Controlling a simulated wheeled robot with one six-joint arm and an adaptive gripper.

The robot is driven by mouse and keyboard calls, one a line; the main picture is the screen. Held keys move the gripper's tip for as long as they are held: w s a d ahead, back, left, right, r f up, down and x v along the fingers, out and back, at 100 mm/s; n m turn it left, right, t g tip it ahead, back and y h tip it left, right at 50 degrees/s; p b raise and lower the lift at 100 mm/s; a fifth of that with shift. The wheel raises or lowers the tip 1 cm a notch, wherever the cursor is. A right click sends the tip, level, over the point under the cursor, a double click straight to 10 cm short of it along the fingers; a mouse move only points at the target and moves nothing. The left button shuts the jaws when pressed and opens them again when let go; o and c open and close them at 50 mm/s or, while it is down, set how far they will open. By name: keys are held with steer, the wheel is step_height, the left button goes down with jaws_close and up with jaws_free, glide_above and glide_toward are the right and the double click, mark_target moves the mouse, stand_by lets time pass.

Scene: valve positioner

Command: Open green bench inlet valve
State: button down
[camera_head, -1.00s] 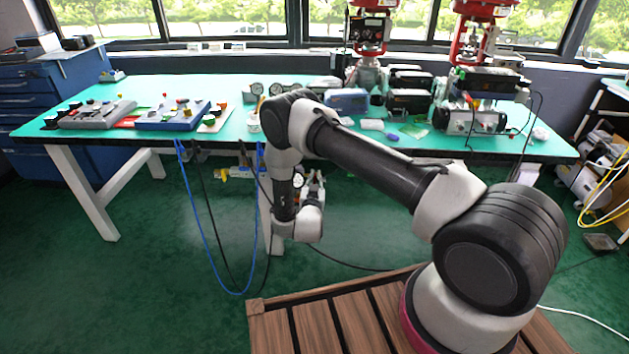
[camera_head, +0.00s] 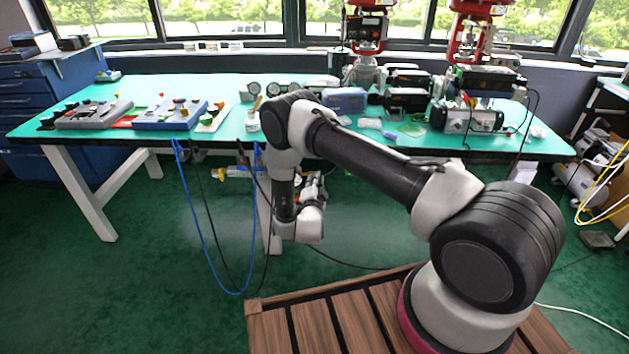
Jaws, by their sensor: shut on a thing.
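My gripper (camera_head: 313,184) is under the front edge of the green-topped bench, mostly hidden behind my own wrist. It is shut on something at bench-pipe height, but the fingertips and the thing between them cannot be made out. A pipe fitting with a yellow part (camera_head: 219,173) shows under the bench edge, left of my wrist. A small green spot (camera_head: 348,173) shows just right of my gripper; I cannot tell whether it belongs to the green inlet valve. No green valve handle is clearly visible.
The bench (camera_head: 230,100) carries a grey unit (camera_head: 95,114), a blue unit (camera_head: 170,114), gauges and red-topped valve actuators (camera_head: 368,28). Blue hose (camera_head: 195,225) and black cables hang in front of the bench, left of my wrist. The green floor (camera_head: 130,280) at left is clear.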

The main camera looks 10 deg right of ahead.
steer(key=m, duration=0.6)
steer(key=shift+s+d+f, duration=0.1)
steer(key=shift+f, duration=0.3)
steer(key=shift+m, duration=0.3)
steer(key=c, duration=1.6)
jaws_free()
steer(key=shift+o, duration=0.2)
steer(key=v, duration=1.2)
